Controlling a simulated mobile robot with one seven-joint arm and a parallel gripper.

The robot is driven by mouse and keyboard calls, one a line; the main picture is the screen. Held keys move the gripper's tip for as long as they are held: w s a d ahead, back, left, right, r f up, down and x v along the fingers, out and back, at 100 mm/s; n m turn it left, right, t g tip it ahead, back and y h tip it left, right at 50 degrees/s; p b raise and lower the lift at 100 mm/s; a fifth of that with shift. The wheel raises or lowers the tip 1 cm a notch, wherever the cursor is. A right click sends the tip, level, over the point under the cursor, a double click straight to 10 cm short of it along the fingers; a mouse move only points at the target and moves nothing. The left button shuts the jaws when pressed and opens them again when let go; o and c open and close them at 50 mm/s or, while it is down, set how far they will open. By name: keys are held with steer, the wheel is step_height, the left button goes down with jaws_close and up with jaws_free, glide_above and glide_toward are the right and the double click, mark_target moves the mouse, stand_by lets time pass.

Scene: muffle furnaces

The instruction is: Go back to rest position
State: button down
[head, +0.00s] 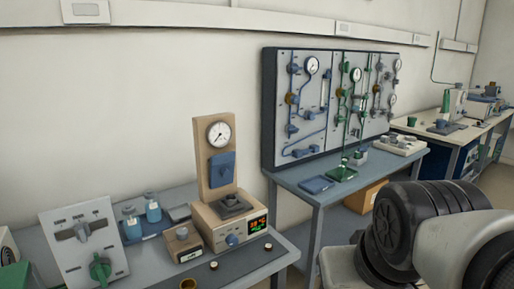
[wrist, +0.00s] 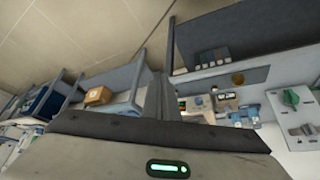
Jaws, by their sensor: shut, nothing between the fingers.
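My gripper (wrist: 160,88) shows in the wrist view, where its fingers are together with nothing held between them. Its grey body with a lit green indicator fills the bottom of that view. The fingers point out over the floor and the benches, apart from every object. In the head view my grey and black arm links fill the lower right corner, and the gripper itself is not visible there.
The near bench (head: 262,263) holds a wooden device with a gauge (head: 220,135), blue-capped bottles and a panel with a green knob (head: 85,245). A gauge panel (head: 310,105) stands on the middle bench (head: 300,183). A cardboard box (wrist: 99,95) sits below it.

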step_height(320, 180, up, 25)
steer(key=s+p, duration=0.1)
steer(key=p, duration=2.4)
steer(key=shift+s+p, duration=0.2)
steer(key=shift+p, duration=0.1)
